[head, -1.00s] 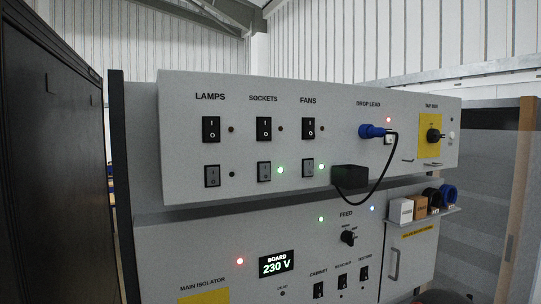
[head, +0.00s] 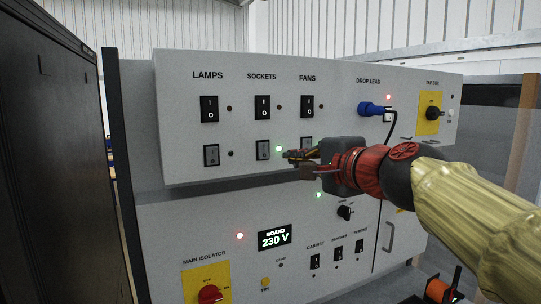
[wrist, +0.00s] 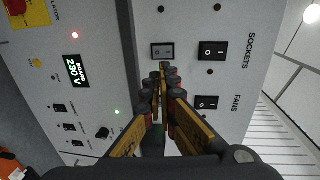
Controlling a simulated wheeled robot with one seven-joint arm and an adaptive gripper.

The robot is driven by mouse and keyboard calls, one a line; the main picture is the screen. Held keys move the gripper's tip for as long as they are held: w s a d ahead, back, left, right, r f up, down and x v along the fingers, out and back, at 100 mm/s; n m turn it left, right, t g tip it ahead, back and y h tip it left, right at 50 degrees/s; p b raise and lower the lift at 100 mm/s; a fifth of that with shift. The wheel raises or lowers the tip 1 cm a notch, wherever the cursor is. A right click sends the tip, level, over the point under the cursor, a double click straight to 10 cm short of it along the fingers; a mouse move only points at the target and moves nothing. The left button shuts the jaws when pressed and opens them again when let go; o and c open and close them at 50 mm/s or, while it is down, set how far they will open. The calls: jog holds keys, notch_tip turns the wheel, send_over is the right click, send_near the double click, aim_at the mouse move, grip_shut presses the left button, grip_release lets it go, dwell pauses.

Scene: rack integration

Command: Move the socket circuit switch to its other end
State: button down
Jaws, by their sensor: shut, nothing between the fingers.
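The sockets column on the upper panel has a black rocker (head: 262,107) under the SOCKETS label and a grey rocker (head: 263,150) below it. In the wrist view the black rocker (wrist: 212,50) and grey rocker (wrist: 162,50) both show. My gripper (head: 287,155) is shut and empty, its tips just right of the grey rocker in the head view. In the wrist view its tips (wrist: 166,68) are close beside the grey rocker; contact cannot be told.
Lamps rockers (head: 209,109) are left and the fans black rocker (head: 307,106) is right; my gripper partly hides the lower fans rocker. A blue drop-lead plug (head: 372,108) and cable are further right. Below are the board display (head: 275,237) and red main isolator knob (head: 210,294).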

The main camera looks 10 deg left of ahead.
aim_at(264, 153)
jog(key=p+x, duration=0.2)
jog(key=x, duration=1.2)
jog(key=shift+a, duration=0.1)
jog(key=shift+f, duration=0.1)
jog(key=shift+w+f+b, duration=0.15)
jog(key=shift+f+b, duration=0.1)
jog(key=shift+b, duration=0.9)
jog(key=shift+w+a+f+t+b, duration=0.15)
jog(key=shift+t+b, duration=0.15)
jog(key=shift+b, duration=0.8)
jog(key=t+y+b, duration=0.1)
jog(key=b, duration=0.8)
jog(key=shift+t, duration=0.3)
jog(key=shift+r, duration=0.2)
